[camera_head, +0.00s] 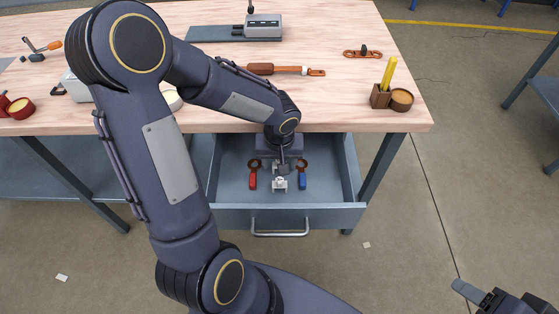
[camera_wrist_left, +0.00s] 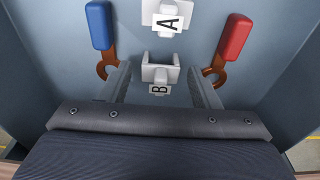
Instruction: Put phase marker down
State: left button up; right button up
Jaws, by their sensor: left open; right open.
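Two white phase markers with black letters are in the open drawer (camera_head: 335,217). The marker lettered A (camera_wrist_left: 168,18) is nearer the drawer front and shows in the head view as a small white shape (camera_head: 280,185). The marker lettered B (camera_wrist_left: 160,73) is between the fingers of my left gripper (camera_wrist_left: 160,84), which are open with a gap on each side. In the head view my left gripper (camera_head: 282,167) reaches down into the drawer and largely hides marker B. My right gripper (camera_head: 478,296) is open and empty at the bottom right, away from the table.
A red-handled tool (camera_head: 253,181) and a blue-handled tool (camera_head: 303,181) flank the markers. The drawer walls enclose the left gripper. On the tabletop (camera_head: 345,110) are a brown holder (camera_head: 379,97) with a yellow stick, a round brown cup (camera_head: 401,100) and a grey device (camera_head: 263,27).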

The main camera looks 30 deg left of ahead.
pick_arm(q)
jog(key=shift+r+p, duration=0.3)
jog(key=shift+r, duration=0.15)
notch_tip(320, 180, up, 11)
jog(key=s+p, duration=0.1)
jog(key=p, duration=0.1)
jog(key=s+d+r+m+t+h, duration=0.2)
jog(key=s, duration=0.5)
jog(key=s+d+r+m+t+h, duration=0.2)
jog(key=s+d+r, duration=0.1)
jog(key=s, duration=0.4)
jog(key=shift+s+m+h, duration=0.3)
jog(key=shift+s+m, duration=0.05)
jog(key=shift+m, duration=0.05)
